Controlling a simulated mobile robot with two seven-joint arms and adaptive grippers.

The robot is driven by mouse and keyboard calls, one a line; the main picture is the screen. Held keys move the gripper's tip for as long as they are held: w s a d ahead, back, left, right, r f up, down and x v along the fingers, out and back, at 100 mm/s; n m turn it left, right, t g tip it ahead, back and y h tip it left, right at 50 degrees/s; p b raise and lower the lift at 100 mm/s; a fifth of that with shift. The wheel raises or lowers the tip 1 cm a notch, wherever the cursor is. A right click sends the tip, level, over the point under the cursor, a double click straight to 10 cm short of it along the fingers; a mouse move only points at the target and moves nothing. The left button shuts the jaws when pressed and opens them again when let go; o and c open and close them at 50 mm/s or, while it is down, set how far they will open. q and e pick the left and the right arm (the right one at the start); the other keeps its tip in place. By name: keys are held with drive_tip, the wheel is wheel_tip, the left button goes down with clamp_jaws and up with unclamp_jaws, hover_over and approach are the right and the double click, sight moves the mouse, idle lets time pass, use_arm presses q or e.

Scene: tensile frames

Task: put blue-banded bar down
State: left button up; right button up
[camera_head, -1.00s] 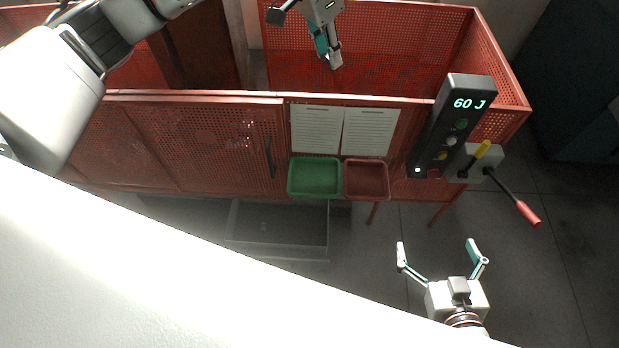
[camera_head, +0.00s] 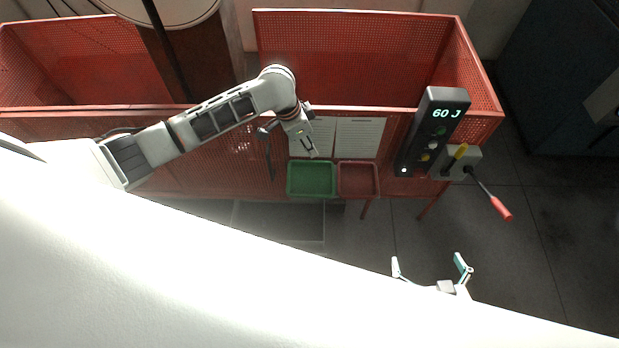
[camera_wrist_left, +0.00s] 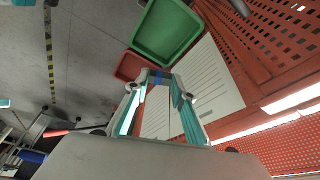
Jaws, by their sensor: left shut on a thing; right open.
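My left gripper (camera_head: 311,150) hangs in front of the red mesh guard, just above the back rim of the green tray (camera_head: 311,194) in the head view. The left wrist view shows its fingertips (camera_wrist_left: 158,76) shut on the blue-banded bar (camera_wrist_left: 157,75). Only a small blue piece of the bar shows between the tips; I cannot make it out in the head view. The green tray (camera_wrist_left: 165,28) lies beyond the fingertips in the wrist view, with the dark red tray (camera_wrist_left: 127,67) beside it. My right gripper (camera_head: 430,268) is open and empty at the lower right.
The dark red tray (camera_head: 358,181) adjoins the green one. Paper sheets (camera_head: 359,138) hang on the guard (camera_head: 225,150) behind them. A console (camera_head: 433,130) reading 60 J and a red-handled lever (camera_head: 501,208) stand to the right. Open floor (camera_head: 365,245) lies below the trays.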

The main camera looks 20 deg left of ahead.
use_arm(q)
drive_tip(key=b, duration=0.4)
hover_over(312, 181)
drive_tip(key=f, duration=0.9)
drive_tip(key=a+f, duration=0.1)
drive_tip(key=f, duration=0.4)
drive_tip(key=shift+s, duration=0.4)
drive_tip(key=shift+f+b, duration=0.6)
drive_tip(key=shift+f, duration=1.35)
drive_tip(key=shift+f, duration=0.1)
drive_tip(key=shift+f, duration=0.15)
drive_tip(key=o, duration=1.1)
